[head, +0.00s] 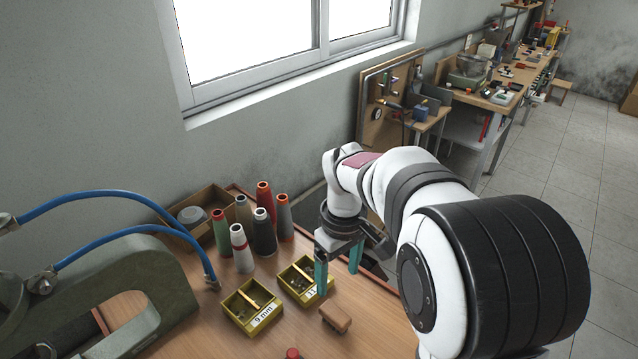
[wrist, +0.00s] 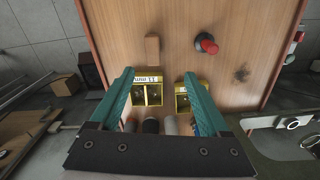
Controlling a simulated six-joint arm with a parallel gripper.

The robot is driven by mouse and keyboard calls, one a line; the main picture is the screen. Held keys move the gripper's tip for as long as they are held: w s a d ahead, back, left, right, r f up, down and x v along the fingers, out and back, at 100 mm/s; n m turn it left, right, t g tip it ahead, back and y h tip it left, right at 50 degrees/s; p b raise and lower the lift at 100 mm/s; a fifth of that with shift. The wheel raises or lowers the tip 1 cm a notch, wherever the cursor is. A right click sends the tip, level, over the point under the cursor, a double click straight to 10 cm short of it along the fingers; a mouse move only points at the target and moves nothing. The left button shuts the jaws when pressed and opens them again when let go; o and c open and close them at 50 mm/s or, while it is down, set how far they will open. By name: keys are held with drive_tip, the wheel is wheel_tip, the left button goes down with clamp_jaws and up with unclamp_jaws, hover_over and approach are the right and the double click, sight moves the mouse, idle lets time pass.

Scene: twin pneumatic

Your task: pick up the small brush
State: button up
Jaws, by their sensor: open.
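The small brush (head: 336,317) looks like a brown wooden block with a darker lower part. It lies on the wooden bench top near the front right edge, beside the yellow bins. The wrist view shows it as a plain brown block (wrist: 152,49) beyond my fingertips, a little left of centre. My gripper (head: 338,272) has two green fingers spread apart with nothing between them. It hangs above the bench, behind the brush in the head view and close to the 11 mm bin. The wrist view also shows the open fingers (wrist: 159,76). The brush's bristles cannot be made out.
A yellow 9 mm bin (head: 238,316) and a yellow 11 mm bin (head: 289,291) hold small parts. Several thread cones (head: 241,250) stand behind them. A red knob (wrist: 207,45) is near the brush. A green press (head: 170,270) with blue hoses stands left.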

sight(335, 312)
drive_tip(key=shift+n, duration=0.7)
drive_tip(key=f, duration=0.6)
drive_tip(key=w+f, duration=0.1)
drive_tip(key=f, duration=0.4)
drive_tip(key=w+f, duration=0.1)
drive_tip(key=f, duration=0.5)
drive_tip(key=shift+w+f, duration=0.1)
drive_tip(key=shift+f, duration=0.2)
clamp_jaws()
